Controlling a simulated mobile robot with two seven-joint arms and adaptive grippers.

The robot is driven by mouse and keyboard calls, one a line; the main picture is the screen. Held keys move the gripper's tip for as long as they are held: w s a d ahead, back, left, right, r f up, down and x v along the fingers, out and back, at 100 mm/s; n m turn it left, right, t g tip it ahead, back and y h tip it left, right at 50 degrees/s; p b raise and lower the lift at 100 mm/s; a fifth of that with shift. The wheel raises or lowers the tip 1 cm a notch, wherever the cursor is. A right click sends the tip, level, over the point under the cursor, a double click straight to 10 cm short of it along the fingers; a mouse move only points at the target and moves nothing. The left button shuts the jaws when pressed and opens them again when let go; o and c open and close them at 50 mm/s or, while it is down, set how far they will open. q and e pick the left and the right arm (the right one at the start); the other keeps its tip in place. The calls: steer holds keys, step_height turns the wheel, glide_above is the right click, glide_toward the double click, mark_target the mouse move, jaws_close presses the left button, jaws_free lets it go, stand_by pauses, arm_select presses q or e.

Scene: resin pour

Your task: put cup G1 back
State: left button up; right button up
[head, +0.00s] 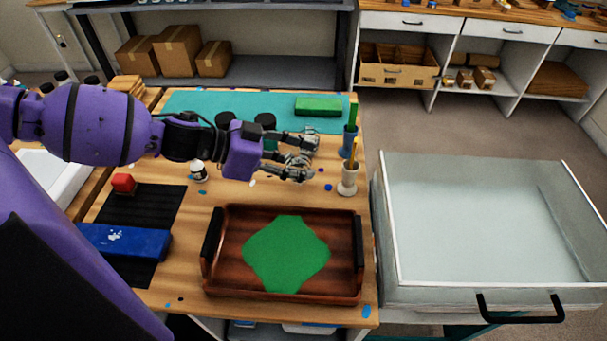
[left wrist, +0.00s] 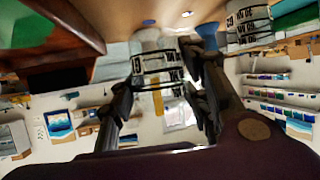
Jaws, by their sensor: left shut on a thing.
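My left gripper (head: 300,160) reaches in from the left over the table, with its fingers pointing right. In the left wrist view, the left gripper (left wrist: 160,95) is shut on a clear cup (left wrist: 152,62) with black markings. In the head view this clear cup (head: 297,160) is small and partly covered by the fingers. I cannot read a name on it, nor tell whether its base touches the table. Another clear cup with black markings (left wrist: 246,24) stands beside it in the left wrist view. My right gripper is not in view.
A white pot (head: 348,182) with a yellow stick and a blue pot (head: 350,142) stand just right of the fingers. A brown tray (head: 283,212) with a green patch lies in front. A green block (head: 318,106) lies behind. An open drawer (head: 475,275) is at right.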

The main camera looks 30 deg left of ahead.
arm_select(q)
steer(key=shift+w+a+f, duration=0.15)
steer(key=shift+w+f, duration=0.25)
steer(key=shift+f, duration=0.05)
steer(key=shift+f+b, duration=0.3)
steer(key=shift+f, duration=1.1)
steer(key=shift+f, duration=0.2)
steer(key=o, duration=1.3)
steer(key=shift+c, duration=0.2)
steer(key=shift+r, duration=0.15)
